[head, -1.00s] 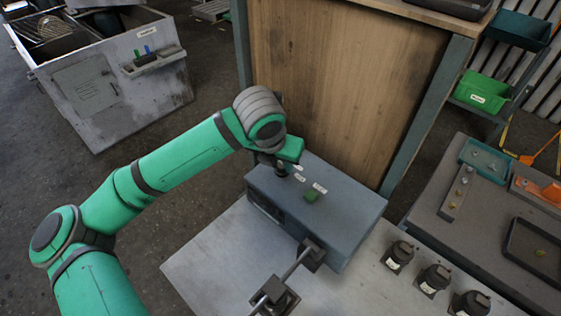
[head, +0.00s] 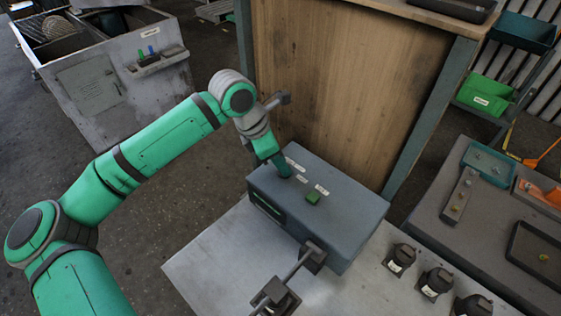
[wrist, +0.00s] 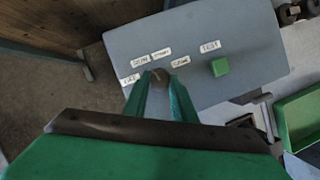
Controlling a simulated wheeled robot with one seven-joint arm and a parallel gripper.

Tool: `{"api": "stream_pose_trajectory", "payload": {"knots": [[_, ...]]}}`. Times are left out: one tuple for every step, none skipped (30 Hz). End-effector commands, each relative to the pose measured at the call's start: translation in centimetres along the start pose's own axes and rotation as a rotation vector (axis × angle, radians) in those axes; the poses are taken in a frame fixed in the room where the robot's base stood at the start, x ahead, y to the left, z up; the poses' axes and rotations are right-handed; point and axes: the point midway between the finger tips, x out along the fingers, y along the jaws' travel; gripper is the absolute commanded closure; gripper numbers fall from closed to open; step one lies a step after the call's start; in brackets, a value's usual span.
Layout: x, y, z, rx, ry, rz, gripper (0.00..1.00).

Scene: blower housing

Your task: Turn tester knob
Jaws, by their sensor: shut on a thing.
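The tester is a blue-grey box (head: 345,222) on the metal table. The wrist view shows its top (wrist: 228,30) with several white labels and a green button (wrist: 220,67) by the label "TEST". The button also shows in the head view (head: 313,197). My gripper (head: 284,172) reaches down to the left part of the box top. In the wrist view its fingertips are shut on the small dark knob (wrist: 160,73), amid the labels. In the head view the fingers hide the knob. A green strip (head: 268,207) shows in the box's front window.
A clamp with a rod (head: 290,275) stands in front of the tester. Several black round parts (head: 400,259) line the table at right. A wooden panel (head: 320,90) rises behind the box. The table's left part (head: 215,255) is clear.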

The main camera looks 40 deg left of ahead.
Motion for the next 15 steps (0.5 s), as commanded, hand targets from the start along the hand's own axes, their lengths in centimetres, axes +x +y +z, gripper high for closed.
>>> {"api": "stream_pose_trajectory", "payload": {"knots": [[-0.05, 0.31, 0.11, 0.037, -0.002, -0.012, 0.98], [-0.04, 0.35, 0.12, 0.064, -0.002, -0.022, 0.98], [-0.04, 0.37, 0.13, 0.098, -0.003, -0.037, 0.98], [-0.05, 0.44, 0.11, 0.123, -0.003, -0.047, 0.98], [-0.06, 0.46, 0.11, 0.149, -0.004, -0.058, 0.98], [-0.07, 0.49, 0.09, 0.185, -0.004, -0.072, 0.98], [-0.08, 0.55, 0.07, 0.21, -0.003, -0.082, 0.98], [-0.09, 0.54, 0.06, 0.236, -0.003, -0.093, 0.98], [-0.09, 0.58, 0.06, 0.268, -0.003, -0.107, 0.98], [-0.1, 0.64, 0.05, 0.292, -0.003, -0.117, 0.98], [-0.11, 0.64, 0.05, 0.316, -0.003, -0.127, 0.98], [-0.12, 0.66, 0.03, 0.346, -0.003, -0.14, 0.98], [-0.12, 0.71, -0.01, 0.368, -0.002, -0.149, 0.98], [-0.11, 0.72, -0.02, 0.39, -0.002, -0.158, 0.98], [-0.1, 0.71, 0.02, 0.418, -0.003, -0.17, 0.98]]}}
